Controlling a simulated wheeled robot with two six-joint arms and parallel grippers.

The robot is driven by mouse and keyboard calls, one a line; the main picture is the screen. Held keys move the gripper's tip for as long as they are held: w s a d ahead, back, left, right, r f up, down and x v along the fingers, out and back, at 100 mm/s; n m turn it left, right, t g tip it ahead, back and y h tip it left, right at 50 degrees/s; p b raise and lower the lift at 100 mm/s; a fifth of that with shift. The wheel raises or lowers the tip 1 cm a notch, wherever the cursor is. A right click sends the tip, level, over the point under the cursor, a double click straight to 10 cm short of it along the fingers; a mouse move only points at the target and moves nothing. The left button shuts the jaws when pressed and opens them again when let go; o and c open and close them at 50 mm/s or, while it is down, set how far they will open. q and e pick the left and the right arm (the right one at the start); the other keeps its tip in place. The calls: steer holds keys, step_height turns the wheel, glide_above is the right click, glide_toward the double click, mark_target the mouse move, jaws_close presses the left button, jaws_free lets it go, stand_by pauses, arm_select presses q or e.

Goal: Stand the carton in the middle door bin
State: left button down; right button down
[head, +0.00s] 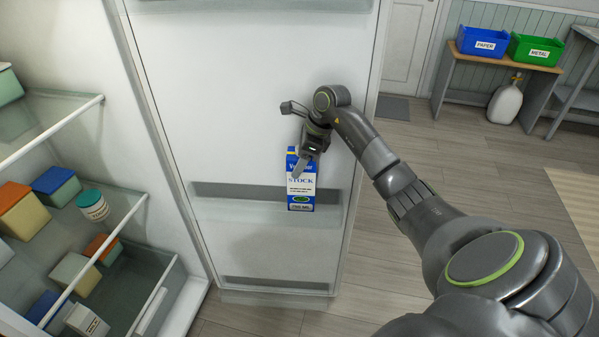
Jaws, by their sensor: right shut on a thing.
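The carton (301,190) is blue and white, reads "STOCK", and is upright. My right gripper (302,165) comes from above and is shut on its upper part. The middle door bin (240,212) is a pale, see-through tray on the inside of the open fridge door. The carton's lower part overlaps the right half of this bin in the picture. I cannot tell whether its base rests on the bin floor or hangs above it. My left gripper is not in view.
Another door bin (275,285) is below, and one (250,5) is at the top edge. Fridge shelves (110,235) at left hold several boxes and a teal-lidded jar (93,204). A bench with blue (482,43) and green (535,50) bins stands far right. Open floor lies between.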

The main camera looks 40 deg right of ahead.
mark_target(301, 192)
steer(key=f+p, duration=0.1)
steer(key=f, duration=0.1)
steer(key=f+p, duration=0.1)
steer(key=f, duration=0.2)
steer(key=shift+w+d, duration=0.15)
steer(key=shift+w, duration=0.05)
steer(key=shift+f, duration=0.1)
steer(key=shift+f, duration=0.1)
steer(key=c, duration=0.5)
jaws_free()
steer(key=shift+s, duration=0.1)
